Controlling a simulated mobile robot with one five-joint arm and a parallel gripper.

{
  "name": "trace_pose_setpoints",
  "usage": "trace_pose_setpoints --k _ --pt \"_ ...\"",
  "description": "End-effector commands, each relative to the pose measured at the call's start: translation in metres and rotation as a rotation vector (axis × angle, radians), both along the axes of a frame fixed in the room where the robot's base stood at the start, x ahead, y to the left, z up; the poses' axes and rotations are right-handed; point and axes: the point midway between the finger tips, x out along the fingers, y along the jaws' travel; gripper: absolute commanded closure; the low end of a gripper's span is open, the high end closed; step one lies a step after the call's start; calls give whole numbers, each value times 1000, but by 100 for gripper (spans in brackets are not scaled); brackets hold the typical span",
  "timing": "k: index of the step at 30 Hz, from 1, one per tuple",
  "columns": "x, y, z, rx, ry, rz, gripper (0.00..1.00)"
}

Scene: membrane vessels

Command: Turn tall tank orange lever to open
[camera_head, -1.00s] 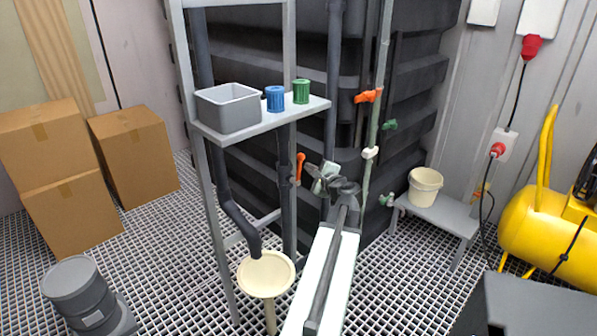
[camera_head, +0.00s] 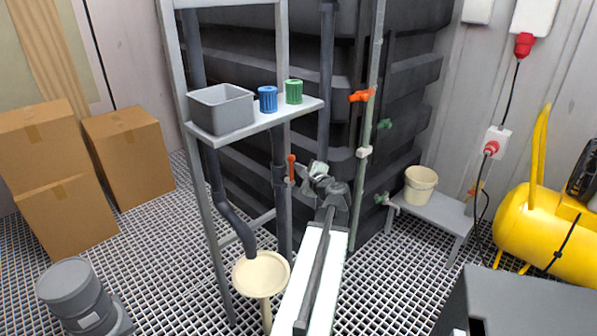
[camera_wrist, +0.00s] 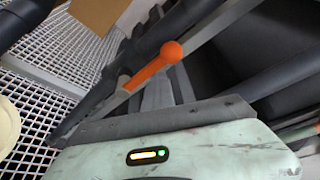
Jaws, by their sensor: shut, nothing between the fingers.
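An orange lever with a round ball end (camera_head: 291,168) stands upright on a dark vertical pipe beside the tall black ribbed tank (camera_head: 405,75). My gripper (camera_head: 314,177) is shut and empty, just right of this lever in the head view. Contact between them cannot be told. In the wrist view the lever (camera_wrist: 150,68) lies slanted just beyond the pale gripper body, its ball end toward the upper right. A second orange lever (camera_head: 361,96) is higher up on a thin greenish pipe to the right.
A grey shelf (camera_head: 247,124) holds a grey bin, a blue cap and a green cap above the lever. A cream funnel (camera_head: 262,272) stands below. Green valves (camera_head: 384,124) are on the right. A cream bucket (camera_head: 420,184) sits on a low bench.

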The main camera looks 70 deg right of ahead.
Motion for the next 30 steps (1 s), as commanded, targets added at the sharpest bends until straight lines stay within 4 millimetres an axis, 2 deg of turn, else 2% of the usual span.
trace_pose_setpoints --k 1,5,11,12,21,25,30 --pt "6 5 0 4 -3 19 100" --pt "5 -5 -1 4 -3 19 100" --pt "-4 -42 -2 4 -3 11 100" --pt "-14 -28 -2 4 -2 7 100" --pt "-58 19 -2 3 -1 5 100" --pt "-70 31 -2 3 -1 6 100" --pt "-75 36 -2 3 -2 9 100"
